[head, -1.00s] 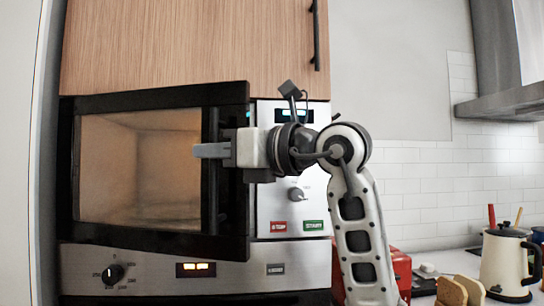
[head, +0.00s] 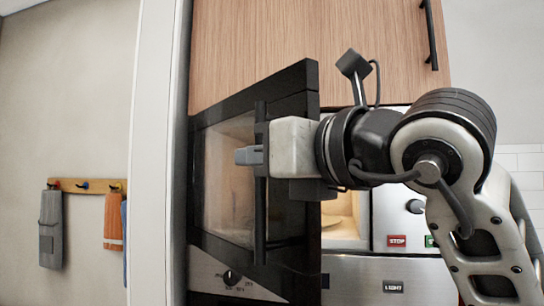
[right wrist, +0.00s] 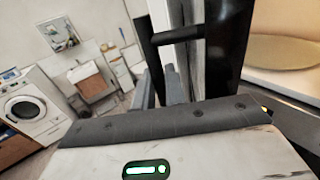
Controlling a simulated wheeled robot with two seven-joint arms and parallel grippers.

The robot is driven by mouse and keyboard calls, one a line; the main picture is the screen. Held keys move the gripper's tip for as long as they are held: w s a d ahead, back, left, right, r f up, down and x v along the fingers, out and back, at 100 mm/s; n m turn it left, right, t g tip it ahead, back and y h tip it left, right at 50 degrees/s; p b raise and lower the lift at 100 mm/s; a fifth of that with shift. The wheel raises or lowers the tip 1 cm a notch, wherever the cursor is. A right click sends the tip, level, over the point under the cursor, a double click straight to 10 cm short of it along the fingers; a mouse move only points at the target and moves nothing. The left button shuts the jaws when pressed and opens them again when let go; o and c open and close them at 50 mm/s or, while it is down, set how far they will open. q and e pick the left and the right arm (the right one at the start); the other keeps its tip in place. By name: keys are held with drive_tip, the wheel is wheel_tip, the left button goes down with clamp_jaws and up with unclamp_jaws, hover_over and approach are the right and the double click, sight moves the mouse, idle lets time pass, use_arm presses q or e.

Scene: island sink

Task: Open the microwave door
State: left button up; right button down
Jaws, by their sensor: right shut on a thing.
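The microwave door (head: 285,100) has a black frame and a window. It stands partly open, hinged at the left, and the lit cavity (head: 345,212) with a plate shows past its right edge. A vertical black handle (head: 260,225) runs down the door's front. My right gripper (head: 248,156) is shut on the handle at about mid-height, and its fingers partly hide it. In the right wrist view the fingers (right wrist: 160,88) are beside the door's edge (right wrist: 190,60), with the turntable plate (right wrist: 285,50) inside at the right. My left gripper is in neither current view.
Wooden cabinet doors (head: 300,40) are above, and an oven panel with a knob (head: 231,277) is below. The microwave's control panel (head: 400,205) is behind my right arm. A white wall edge (head: 160,150) stands at the left, with towels (head: 50,230) hanging beyond.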

drive_tip(key=c, duration=1.8)
unclamp_jaws()
drive_tip(key=shift+w, duration=0.1)
use_arm(q)
drive_tip(key=shift+f, duration=0.1)
drive_tip(key=shift+f, duration=0.15)
use_arm(e)
drive_tip(key=shift+d, duration=0.1)
use_arm(q)
drive_tip(key=b, duration=0.3)
drive_tip(key=shift+d+f, duration=0.25)
drive_tip(key=shift+f, duration=0.15)
use_arm(e)
drive_tip(key=v, duration=1.6)
